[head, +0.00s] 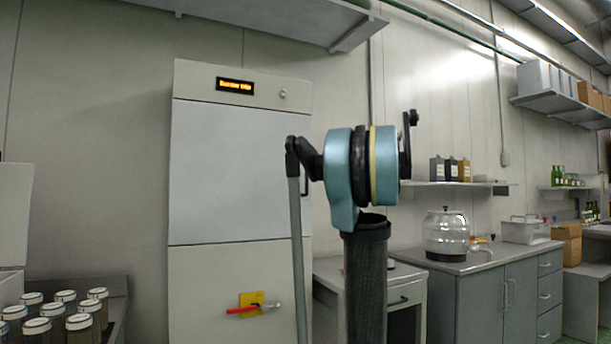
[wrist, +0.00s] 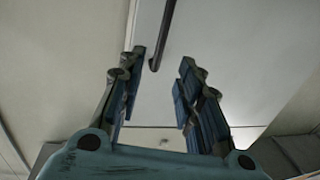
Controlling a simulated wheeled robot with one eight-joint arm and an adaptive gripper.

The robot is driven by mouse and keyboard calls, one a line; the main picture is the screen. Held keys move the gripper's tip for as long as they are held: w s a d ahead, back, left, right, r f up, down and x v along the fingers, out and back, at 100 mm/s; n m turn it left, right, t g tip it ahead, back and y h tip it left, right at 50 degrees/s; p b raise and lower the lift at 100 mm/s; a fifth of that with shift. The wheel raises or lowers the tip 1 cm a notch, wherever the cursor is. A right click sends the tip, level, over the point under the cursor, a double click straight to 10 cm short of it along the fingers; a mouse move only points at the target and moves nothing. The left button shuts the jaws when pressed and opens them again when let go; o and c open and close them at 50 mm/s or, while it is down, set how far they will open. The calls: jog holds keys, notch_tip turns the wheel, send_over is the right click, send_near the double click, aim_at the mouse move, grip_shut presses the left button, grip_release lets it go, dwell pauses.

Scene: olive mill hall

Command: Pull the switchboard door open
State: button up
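The switchboard (head: 240,180) is a tall pale grey cabinet against the wall in the head view. Its large upper door (head: 235,170) looks flush with the front, with no visible gap. In the wrist view the door surface (wrist: 225,50) fills much of the picture. A dark bar handle (wrist: 166,30) runs down from the top edge. My gripper (wrist: 161,63) is open, its blue-padded fingers wide apart. The handle's lower end shows between the fingertips, with no visible contact; the depth between them is unclear. In the head view my arm hides the gripper.
A red lever on a yellow plate (head: 252,305) sits on the cabinet's lower front. Lidded jars (head: 60,312) stand at lower left. A grey desk (head: 400,293) and a counter with a glass vessel (head: 446,235) stand to the right. A shelf (head: 270,18) hangs overhead.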

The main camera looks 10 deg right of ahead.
aim_at(307, 170)
jog(key=x, duration=1.3)
jog(key=shift+a+f, duration=0.1)
